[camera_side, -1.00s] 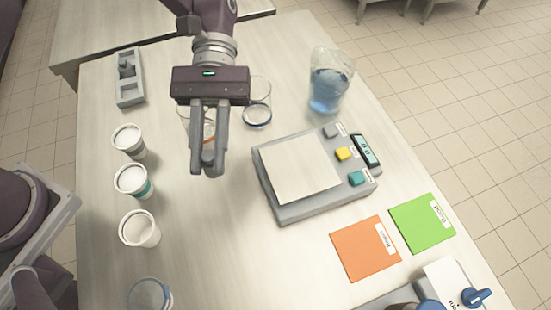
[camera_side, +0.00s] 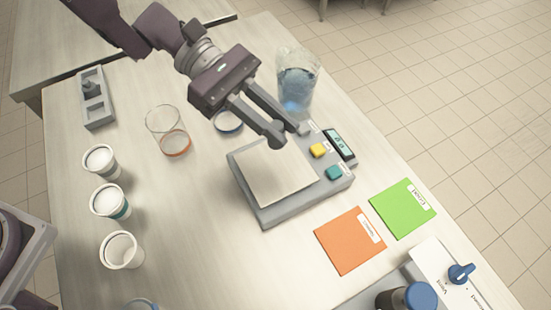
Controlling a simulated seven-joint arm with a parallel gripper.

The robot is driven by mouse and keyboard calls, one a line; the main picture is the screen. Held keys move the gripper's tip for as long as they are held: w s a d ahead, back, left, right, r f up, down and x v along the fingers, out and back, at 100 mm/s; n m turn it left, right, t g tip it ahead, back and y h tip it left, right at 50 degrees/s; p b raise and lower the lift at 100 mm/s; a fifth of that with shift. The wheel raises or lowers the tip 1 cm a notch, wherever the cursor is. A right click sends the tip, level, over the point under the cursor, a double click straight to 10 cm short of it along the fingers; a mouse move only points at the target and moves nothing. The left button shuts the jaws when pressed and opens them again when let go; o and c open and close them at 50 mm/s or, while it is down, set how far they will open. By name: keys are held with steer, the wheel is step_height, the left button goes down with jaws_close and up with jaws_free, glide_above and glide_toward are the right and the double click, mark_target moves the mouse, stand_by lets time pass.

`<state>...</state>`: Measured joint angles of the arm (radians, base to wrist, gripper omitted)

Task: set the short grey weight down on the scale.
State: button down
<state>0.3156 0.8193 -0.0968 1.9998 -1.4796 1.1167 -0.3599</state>
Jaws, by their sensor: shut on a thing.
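The scale (camera_side: 330,192) stands in the middle of the table, with a pale square pan (camera_side: 268,180) and a lit display (camera_side: 341,146). I cannot tell whether the weight touches the pan. The front of the pan is bare.
A grey weight rack (camera_side: 97,112) lies at the back left. A clear beaker (camera_side: 168,137) and several white cups stand left. A blue-liquid jug (camera_side: 298,82) stands behind the scale. Orange (camera_side: 346,248) and green (camera_side: 398,216) mats lie at the right.

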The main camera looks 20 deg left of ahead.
step_height(320, 180, down, 8)
steer(key=shift+f, duration=0.1)
steer(key=c, duration=1.3)
jaws_free()
steer(key=v, duration=1.2)
steer(key=s+a+r+m+t+y, duration=0.2)
steer(key=s+a+r+m+y, duration=0.5)
steer(key=s+r, duration=0.45)
steer(key=s+a+r+m+t+y, duration=0.2)
steer(key=s+a+m+t+y, duration=0.1)
steer(key=a, duration=0.4)
steer(key=s+a+r+m+t+y, duration=0.2)
steer(key=s+a+m+t+y, duration=0.1)
steer(key=a, duration=0.4)
steer(key=s+m+t, duration=0.1)
steer(key=s, duration=0.1)
steer(key=shift+s+r+t, duration=0.25)
steer(key=shift+r+t, duration=0.1)
steer(key=shift+t, duration=0.05)
